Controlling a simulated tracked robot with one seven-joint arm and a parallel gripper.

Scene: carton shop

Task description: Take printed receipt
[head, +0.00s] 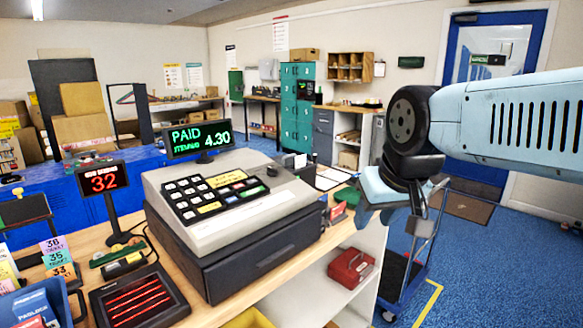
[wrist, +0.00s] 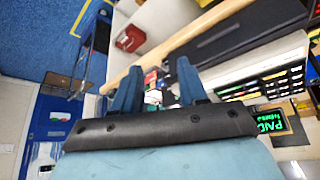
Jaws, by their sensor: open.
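The cash register (head: 230,205) stands on the wooden counter, with a dark keypad and a closed dark drawer. Its display (head: 200,138) reads PAID and 4.30 in green. I cannot make out a printed receipt for certain. A small whitish thing (wrist: 153,97) shows between my fingers in the wrist view, beyond them; I cannot tell whether it is paper. My gripper (wrist: 157,78) is open, its two blue fingers apart with nothing held. In the head view my gripper (head: 376,208) is right of the register, near the counter's right end, its fingers partly hidden.
A red box (head: 351,267) sits on the shelf below. A trolley (head: 402,275) stands right on open blue floor.

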